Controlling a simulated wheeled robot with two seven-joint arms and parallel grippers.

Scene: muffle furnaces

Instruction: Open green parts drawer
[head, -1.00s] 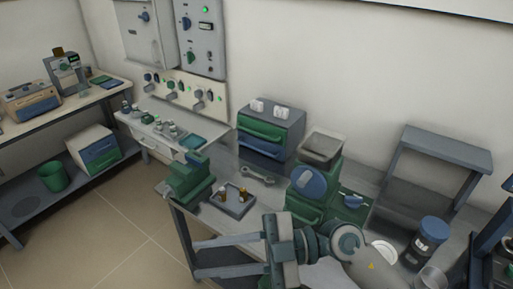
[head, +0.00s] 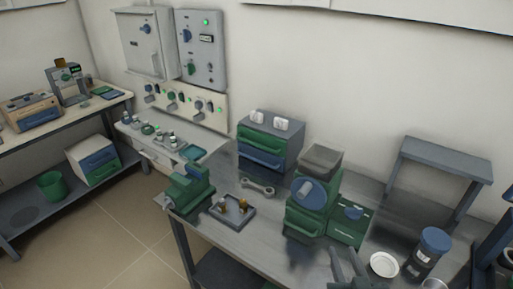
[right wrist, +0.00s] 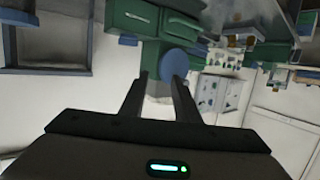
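A grey cabinet (head: 284,127) stands at the back of the bench against the wall. Its upper green drawer (head: 262,139) and lower blue drawer (head: 259,156) look shut. A green machine (head: 311,200) with a blue disc (head: 309,192) stands further right and has a green drawer-like front low down. My right gripper (head: 345,252) is at the bottom of the head view, in front of the machine and away from the cabinet. In the right wrist view its two fingers (right wrist: 160,82) are apart with nothing held. My left gripper is out of view.
The bench (head: 262,213) carries a wrench (head: 258,187), a grey tray (head: 232,211) with small parts, and a green vise-like device (head: 187,190). A white dish (head: 383,265), a blue-lidded jar (head: 430,250) and a grey stand (head: 447,158) are at the right.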

